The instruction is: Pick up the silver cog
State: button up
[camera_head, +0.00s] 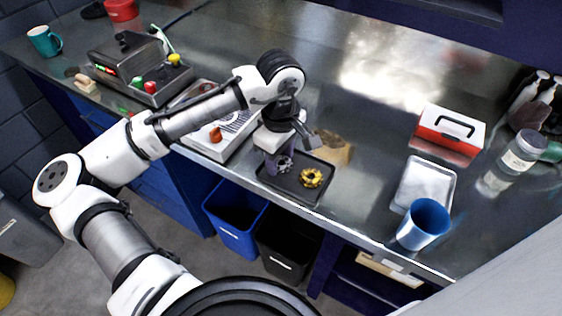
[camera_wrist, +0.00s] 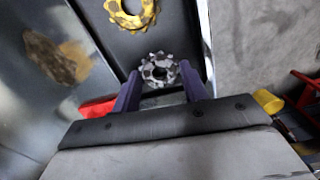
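The silver cog (camera_wrist: 159,69) lies on the dark tray (camera_wrist: 175,40), just ahead of my fingertips in the wrist view. In the head view the silver cog (camera_head: 284,164) shows at the tray's left part, partly hidden by my gripper (camera_head: 277,160). My gripper (camera_wrist: 160,78) is open, with one purple finger on each side of the cog's near edge. I cannot tell whether the fingers touch it. A yellow cog (camera_head: 311,178) lies on the same tray (camera_head: 296,190), to the right of the silver one. It also shows in the wrist view (camera_wrist: 130,12).
A white tray (camera_head: 426,185), a blue cup (camera_head: 424,222) and a red-and-white box (camera_head: 448,132) stand to the right. A control box (camera_head: 140,70) stands at left. Blue (camera_head: 236,215) and black (camera_head: 287,246) bins are below the bench edge.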

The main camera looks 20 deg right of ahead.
jog(key=c, duration=0.4)
jog(key=shift+c, duration=0.2)
